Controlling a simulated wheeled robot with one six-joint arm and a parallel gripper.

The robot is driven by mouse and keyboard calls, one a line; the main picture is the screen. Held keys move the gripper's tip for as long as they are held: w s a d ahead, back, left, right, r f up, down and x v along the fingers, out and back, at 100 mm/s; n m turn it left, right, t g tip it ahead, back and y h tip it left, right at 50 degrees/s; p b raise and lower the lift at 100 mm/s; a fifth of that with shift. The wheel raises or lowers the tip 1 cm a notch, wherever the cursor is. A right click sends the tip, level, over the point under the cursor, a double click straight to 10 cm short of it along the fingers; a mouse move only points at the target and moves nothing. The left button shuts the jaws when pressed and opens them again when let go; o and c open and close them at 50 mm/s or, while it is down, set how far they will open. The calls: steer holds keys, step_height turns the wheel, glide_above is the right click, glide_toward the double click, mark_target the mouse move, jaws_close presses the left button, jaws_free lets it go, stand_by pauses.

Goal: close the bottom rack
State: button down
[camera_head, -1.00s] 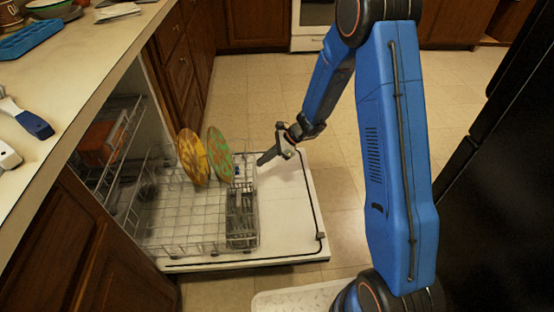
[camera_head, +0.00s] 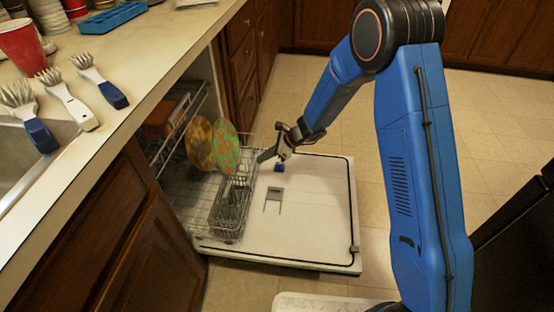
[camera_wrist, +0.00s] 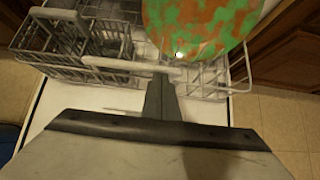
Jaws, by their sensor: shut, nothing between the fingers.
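The bottom rack (camera_head: 194,201) of the dishwasher is a grey wire basket, mostly inside the cabinet, its front end with the cutlery basket (camera_head: 230,208) still over the open door (camera_head: 300,215). It holds an orange plate (camera_head: 199,144) and a green-orange plate (camera_head: 225,147), both upright. My gripper (camera_head: 266,155) is shut and empty at the rack's front edge, near the green-orange plate. In the wrist view, my shut fingers (camera_wrist: 161,97) reach the rack's front rail (camera_wrist: 130,65), apparently touching it; the green-orange plate (camera_wrist: 200,22) stands just beyond.
The upper rack (camera_head: 178,120) holds a reddish-brown item. The counter (camera_head: 150,60) at left carries several brushes (camera_head: 90,75), a red cup (camera_head: 22,45) and a blue tray (camera_head: 108,17). A dark appliance (camera_head: 520,225) stands at right; open floor (camera_head: 480,120) lies behind the door.

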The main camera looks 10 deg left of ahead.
steer(key=a, duration=2.3)
steer(key=shift+w+a, duration=0.35)
steer(key=shift+w, duration=0.1)
steer(key=shift+s+a+r, duration=0.1)
steer(key=shift+a, duration=0.05)
